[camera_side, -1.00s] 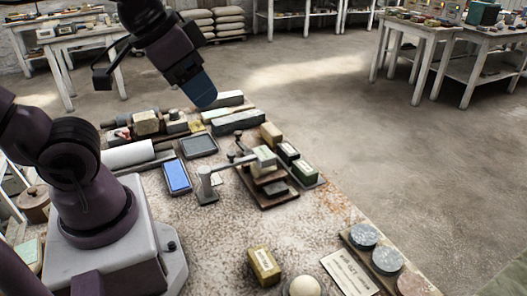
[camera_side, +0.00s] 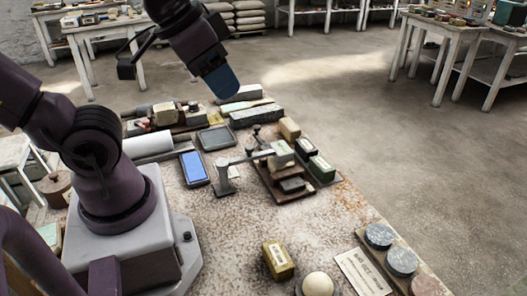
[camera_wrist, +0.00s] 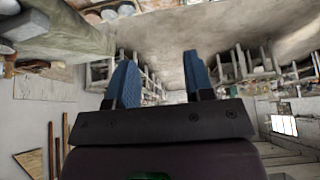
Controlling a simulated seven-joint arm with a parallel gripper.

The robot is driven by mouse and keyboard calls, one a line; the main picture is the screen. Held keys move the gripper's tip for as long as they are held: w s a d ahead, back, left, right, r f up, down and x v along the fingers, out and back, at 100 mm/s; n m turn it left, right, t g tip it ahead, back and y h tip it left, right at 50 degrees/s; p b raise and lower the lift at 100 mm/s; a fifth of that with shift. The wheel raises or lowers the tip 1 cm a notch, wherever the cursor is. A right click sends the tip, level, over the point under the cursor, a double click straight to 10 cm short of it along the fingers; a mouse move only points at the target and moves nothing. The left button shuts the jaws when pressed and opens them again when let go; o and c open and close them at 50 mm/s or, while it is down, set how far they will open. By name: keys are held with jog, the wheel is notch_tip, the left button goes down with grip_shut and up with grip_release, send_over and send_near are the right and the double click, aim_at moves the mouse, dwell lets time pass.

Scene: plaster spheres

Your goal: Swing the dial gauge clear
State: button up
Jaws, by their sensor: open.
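In the side view, what looks like the dial gauge's grey stand (camera_side: 224,181) is on the speckled bench, its thin arm reaching right towards a small stack of blocks (camera_side: 283,165) on a dark base. The dial face cannot be made out. My gripper (camera_side: 224,84) is raised above the far end of the bench, beyond and apart from the stand. Its blue fingers overlap in that view. In the wrist view, my gripper (camera_wrist: 161,75) has two blue fingers wide apart with nothing between them. A pale plaster sphere (camera_side: 318,284) sits at the near edge.
Dark and green boxes (camera_side: 321,169) stand close to the right of the stack. A yellow box (camera_side: 278,260) and grey discs (camera_side: 401,262) are nearer. The bench between is clear.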

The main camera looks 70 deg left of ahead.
jog(key=shift+a, duration=0.1)
jog(key=c, duration=0.3)
jog(key=shift+w+a+f, duration=0.1)
jog(key=shift+a+f, duration=0.15)
jog(key=shift+f, duration=0.05)
jog(key=c, duration=0.4)
jog(key=w+a+f+n+g, duration=0.1)
jog(key=w+a+f+n, duration=0.1)
jog(key=w+a, duration=0.1)
jog(key=w+a+f+n+g, duration=0.2)
jog(key=w+a, duration=0.1)
jog(key=a, duration=0.2)
jog(key=w+a+f+n+g, duration=0.1)
jog(key=w+a+f+n, duration=0.1)
jog(key=w+a+n, duration=0.1)
jog(key=shift+a+f+g+h, duration=0.15)
jog(key=shift+a+g+h, duration=0.15)
jog(key=shift+a+g, duration=0.15)
grip_shut()
jog(key=w+a+f+n+h, duration=0.2)
jog(key=w+a+f+n, duration=0.1)
jog(key=a+f+n, duration=0.2)
jog(key=w+a+f+n+h, duration=0.1)
jog(key=w+a+f+n, duration=0.3)
jog(key=a, duration=0.6)
jog(key=shift+w+a+f+n+g+h, duration=0.15)
jog(key=shift+a+f+n+g+h, duration=0.2)
jog(key=shift+n, duration=0.65)
jog(key=shift+d+f, duration=0.15)
